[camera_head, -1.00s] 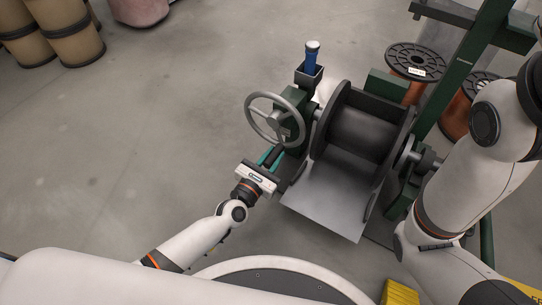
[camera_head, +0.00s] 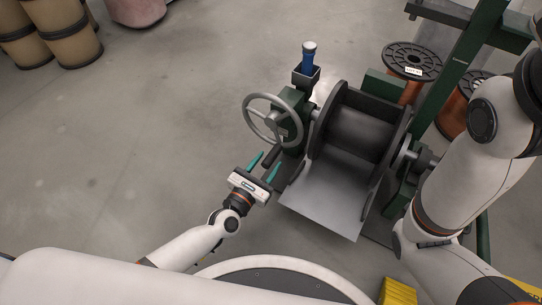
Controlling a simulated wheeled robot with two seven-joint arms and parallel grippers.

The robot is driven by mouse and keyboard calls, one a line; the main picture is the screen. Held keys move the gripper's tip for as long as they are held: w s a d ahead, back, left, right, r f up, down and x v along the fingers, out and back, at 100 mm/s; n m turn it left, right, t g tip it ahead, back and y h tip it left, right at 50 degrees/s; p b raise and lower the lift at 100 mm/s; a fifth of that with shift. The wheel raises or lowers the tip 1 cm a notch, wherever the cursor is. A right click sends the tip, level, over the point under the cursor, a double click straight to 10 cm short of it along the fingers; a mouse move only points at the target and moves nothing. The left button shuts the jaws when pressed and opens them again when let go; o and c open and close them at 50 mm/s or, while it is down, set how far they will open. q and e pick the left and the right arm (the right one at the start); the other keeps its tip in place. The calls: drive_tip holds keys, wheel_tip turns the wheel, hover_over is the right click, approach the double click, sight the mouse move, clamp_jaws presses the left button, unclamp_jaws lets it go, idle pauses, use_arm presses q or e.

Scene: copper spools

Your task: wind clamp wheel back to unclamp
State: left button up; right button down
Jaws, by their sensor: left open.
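The clamp wheel (camera_head: 251,128), a grey spoked handwheel, stands on the left side of the green spool machine (camera_head: 384,84). My left gripper (camera_head: 265,163) is below the wheel, open, with its two teal fingertips apart and pointing up toward the machine. It is clear of the wheel's rim, and nothing shows between the fingers. A dark handle or bar (camera_head: 272,156) is close by the fingers; I cannot tell if they touch. My right arm comes in at the right edge, but its gripper is out of view.
A dark drum (camera_head: 362,135) with a grey sloping plate (camera_head: 325,205) sits right of the wheel. A blue-handled tool (camera_head: 309,57) stands in a holder behind it. Copper spools (camera_head: 411,62) stand at the back right. The floor on the left is clear up to barrels (camera_head: 68,35).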

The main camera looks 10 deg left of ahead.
use_arm(q)
drive_tip(key=p+v, duration=0.2)
drive_tip(key=v, duration=0.7)
drive_tip(key=shift+s+r, duration=0.1)
